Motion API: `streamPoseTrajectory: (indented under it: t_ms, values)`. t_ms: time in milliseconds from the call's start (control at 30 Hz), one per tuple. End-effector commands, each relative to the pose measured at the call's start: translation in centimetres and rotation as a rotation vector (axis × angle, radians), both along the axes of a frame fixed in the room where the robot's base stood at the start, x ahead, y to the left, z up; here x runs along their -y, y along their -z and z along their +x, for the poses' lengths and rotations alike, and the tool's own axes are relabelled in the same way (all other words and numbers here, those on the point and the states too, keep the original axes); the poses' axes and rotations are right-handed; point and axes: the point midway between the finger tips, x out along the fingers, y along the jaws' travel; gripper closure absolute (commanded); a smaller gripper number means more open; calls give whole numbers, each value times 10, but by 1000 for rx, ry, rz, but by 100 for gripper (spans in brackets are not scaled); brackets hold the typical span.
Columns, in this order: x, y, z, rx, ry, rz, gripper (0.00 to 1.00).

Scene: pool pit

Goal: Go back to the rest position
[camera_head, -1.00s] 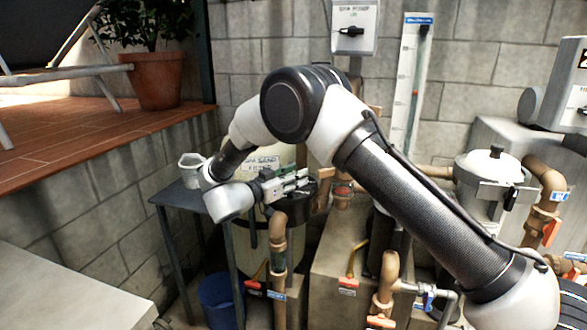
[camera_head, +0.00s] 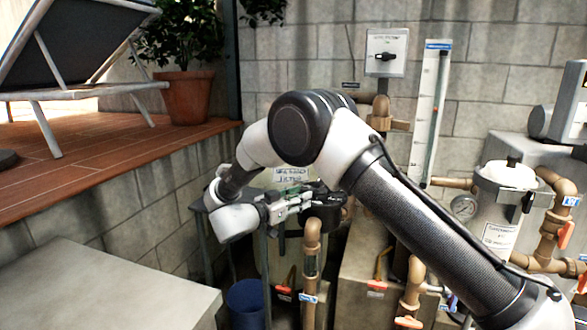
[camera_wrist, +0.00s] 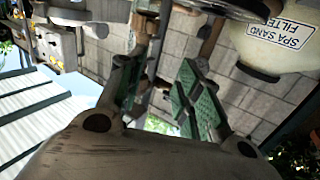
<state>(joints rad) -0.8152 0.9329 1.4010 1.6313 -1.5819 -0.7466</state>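My gripper (camera_head: 296,204) is at the end of my bent arm, in front of the spa sand filter (camera_head: 294,176) in the head view. In the wrist view, my gripper (camera_wrist: 160,95) shows its two green-padded fingers spread apart with nothing between them. The filter, pale with a "SPA SAND FILTER" label, also shows at the upper right of the wrist view (camera_wrist: 262,55). The wrist picture looks upside down. My arm hides much of the filter and part of the pipework in the head view.
A concrete block top (camera_head: 95,290) lies at lower left and a blue bucket (camera_head: 246,304) behind it. Brown pipes with valves (camera_head: 311,262) stand below my gripper. A pump strainer pot (camera_head: 502,212) is at right.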

Motion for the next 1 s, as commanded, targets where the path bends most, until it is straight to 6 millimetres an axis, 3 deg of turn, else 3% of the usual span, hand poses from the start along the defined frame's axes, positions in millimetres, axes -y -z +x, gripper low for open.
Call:
streamPoseTrajectory:
  t_ms: [367, 533, 667, 767, 833, 933, 1000]
  values:
    - [-41, 35, 37, -34, -262, 149, 65]
    - [-75, 71, 48, -127, -482, 233, 65]
    - [-109, 86, 44, -246, -701, 322, 65]
    - [-127, 84, 27, -396, -894, 412, 65]
    - [-125, 72, 4, -535, -1020, 472, 65]
    - [-93, 47, -42, -762, -1146, 531, 65]
    - [-56, 28, -78, -912, -1188, 546, 65]
